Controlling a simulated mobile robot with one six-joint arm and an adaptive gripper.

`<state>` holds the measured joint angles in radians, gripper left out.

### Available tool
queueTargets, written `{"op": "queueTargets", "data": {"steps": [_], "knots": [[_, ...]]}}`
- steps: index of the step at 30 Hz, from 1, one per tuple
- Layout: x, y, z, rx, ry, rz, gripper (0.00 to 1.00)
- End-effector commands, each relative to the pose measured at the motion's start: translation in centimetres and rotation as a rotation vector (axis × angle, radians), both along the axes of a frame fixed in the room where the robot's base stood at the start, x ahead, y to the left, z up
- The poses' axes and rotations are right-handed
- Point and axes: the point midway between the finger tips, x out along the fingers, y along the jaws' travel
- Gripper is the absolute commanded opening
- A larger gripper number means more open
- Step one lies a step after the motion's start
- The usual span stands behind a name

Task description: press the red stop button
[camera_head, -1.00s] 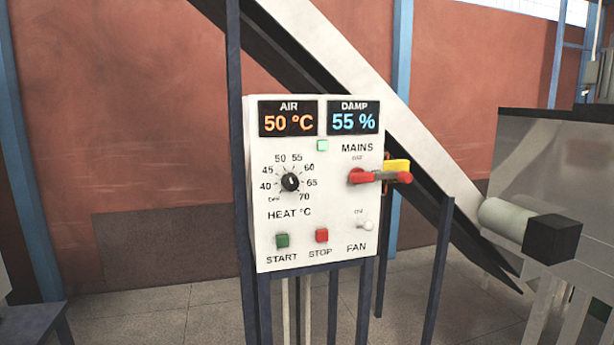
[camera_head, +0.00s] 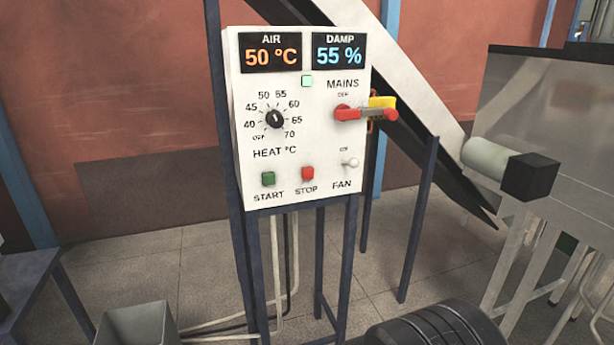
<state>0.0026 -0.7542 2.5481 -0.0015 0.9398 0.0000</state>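The displays read AIR 50 °C and DAMP 55 %. A small light (camera_head: 307,81) glows pale green. The heat dial (camera_head: 275,119) and the red mains handle (camera_head: 366,114) are higher on the panel. No gripper is seen; a dark ribbed rounded shape at the bottom edge may be part of my arm.
The panel stands on dark blue legs (camera_head: 347,262) on a tiled floor. A grey open bin (camera_head: 137,325) is at the bottom left, near a dark table (camera_head: 25,285). A sloped chute (camera_head: 400,95) runs behind the panel. A grey machine (camera_head: 560,120) stands at right.

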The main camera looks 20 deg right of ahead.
Motion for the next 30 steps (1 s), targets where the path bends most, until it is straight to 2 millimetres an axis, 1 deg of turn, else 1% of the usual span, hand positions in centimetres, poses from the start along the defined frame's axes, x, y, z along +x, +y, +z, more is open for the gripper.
{"op": "queueTargets", "data": {"steps": [3,18,21,30], "knots": [[0.00,0.00,0.00,0.000,0.000,0.000,0.39],[0.00,0.00,0.00,0.000,0.000,0.000,0.05],[0.00,0.00,0.00,0.000,0.000,0.000,0.00],[0.00,0.00,0.00,0.000,0.000,0.000,0.00]]}}
